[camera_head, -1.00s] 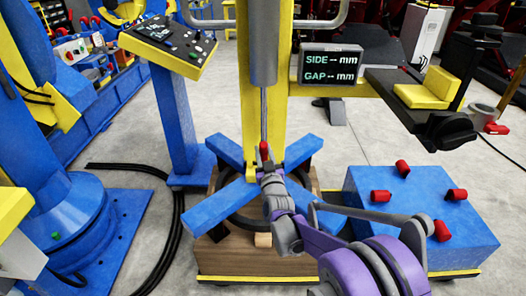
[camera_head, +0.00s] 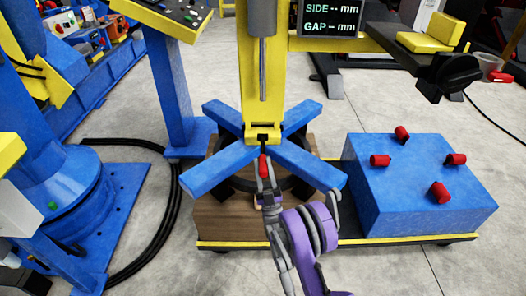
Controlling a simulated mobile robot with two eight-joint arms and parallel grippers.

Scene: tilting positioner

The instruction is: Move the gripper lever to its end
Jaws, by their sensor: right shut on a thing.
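The gripper lever (camera_head: 263,165) has a red knob on a short dark arm. It comes out of the yellow block (camera_head: 263,133) at the foot of the yellow column and points down toward me. My right gripper (camera_head: 264,180), grey at the end of a purple arm, is at the red knob and shut on it; the fingers are small and partly hide the grip. Blue crossed arms (camera_head: 213,172) spread out around the block, above a wooden block (camera_head: 225,213). My left gripper is not in view.
A blue box (camera_head: 418,190) with several red pegs stands to the right on a yellow-edged platform. Black cables (camera_head: 172,215) lie on the floor at left, near a blue pedestal (camera_head: 170,95). A grey rod (camera_head: 263,75) hangs above the block. A display (camera_head: 330,18) reads SIDE and GAP without values.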

